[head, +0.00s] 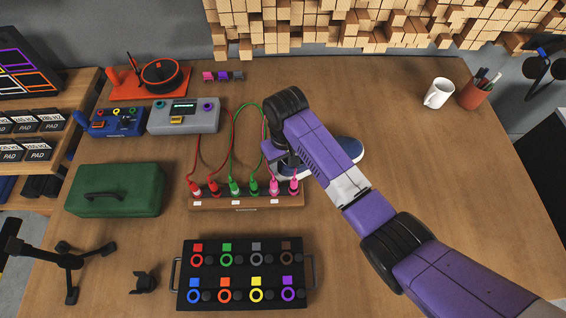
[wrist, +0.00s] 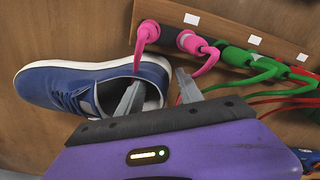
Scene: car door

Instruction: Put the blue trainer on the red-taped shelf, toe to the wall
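The blue trainer (head: 349,152) with a white sole lies on the wooden table, partly hidden behind my arm in the head view. In the wrist view the trainer (wrist: 58,84) is at the left, its toe pointing left and its heel near my fingers. My gripper (wrist: 160,90) is open at the heel. One finger overlaps the shoe opening and the other is just outside the heel, with a gap between them. Contact cannot be told. In the head view my fingers are mostly hidden by the arm. No red-taped shelf is visible.
A wooden cable strip (head: 247,200) with pink, green and red plugs lies close to the trainer. A button box (head: 246,273), green case (head: 115,190), grey device (head: 184,115), white mug (head: 438,93) and pen cup (head: 474,95) stand around. The table's right side is clear.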

